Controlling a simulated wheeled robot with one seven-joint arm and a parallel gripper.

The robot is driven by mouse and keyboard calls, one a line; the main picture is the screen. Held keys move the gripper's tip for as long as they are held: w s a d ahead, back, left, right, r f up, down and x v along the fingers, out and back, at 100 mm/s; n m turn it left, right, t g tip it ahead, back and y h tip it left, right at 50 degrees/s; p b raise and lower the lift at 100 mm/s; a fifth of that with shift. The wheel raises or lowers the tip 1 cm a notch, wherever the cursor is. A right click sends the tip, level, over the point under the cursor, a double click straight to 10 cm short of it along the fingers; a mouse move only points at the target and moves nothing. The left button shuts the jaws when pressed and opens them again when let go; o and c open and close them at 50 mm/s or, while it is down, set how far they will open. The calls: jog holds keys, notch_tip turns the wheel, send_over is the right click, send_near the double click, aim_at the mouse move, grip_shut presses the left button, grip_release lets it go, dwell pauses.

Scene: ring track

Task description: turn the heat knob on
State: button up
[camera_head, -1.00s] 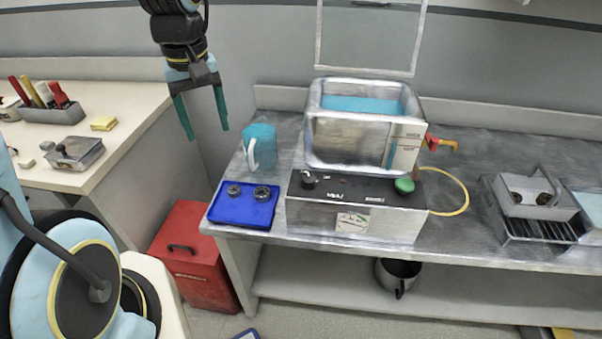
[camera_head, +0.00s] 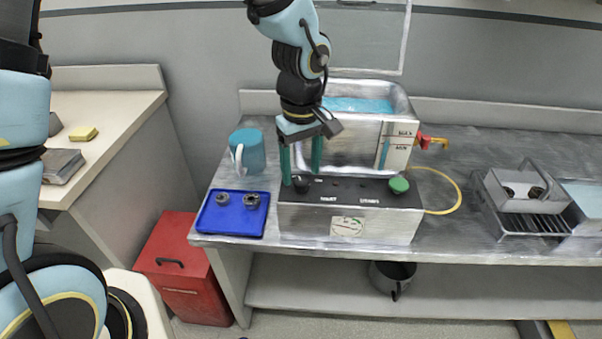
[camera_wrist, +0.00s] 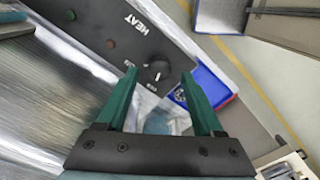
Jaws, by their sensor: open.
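The heater box (camera_head: 348,228) has a black knob (camera_head: 301,184) at the left of its dark top panel. In the wrist view the black knob (camera_wrist: 156,70) sits beside the white HEAT label (camera_wrist: 132,25). My gripper (camera_head: 301,178) is open and points down over that end of the panel. In the wrist view my gripper (camera_wrist: 159,74) has its green fingers apart, with the knob seen between and just past their tips. I cannot tell whether a finger touches it. A green knob (camera_head: 399,185) is at the panel's right end.
A metal bath (camera_head: 352,150) with blue water stands right behind the panel, close to my fingers. A blue tray (camera_head: 217,222) with small metal parts and a blue mug (camera_head: 252,150) lie left. A yellow hose (camera_head: 452,205) curves at the right.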

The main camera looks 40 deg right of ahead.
aim_at(301, 185)
jog(key=shift+f, duration=1.3)
jog(key=shift+c, duration=0.3)
grip_shut()
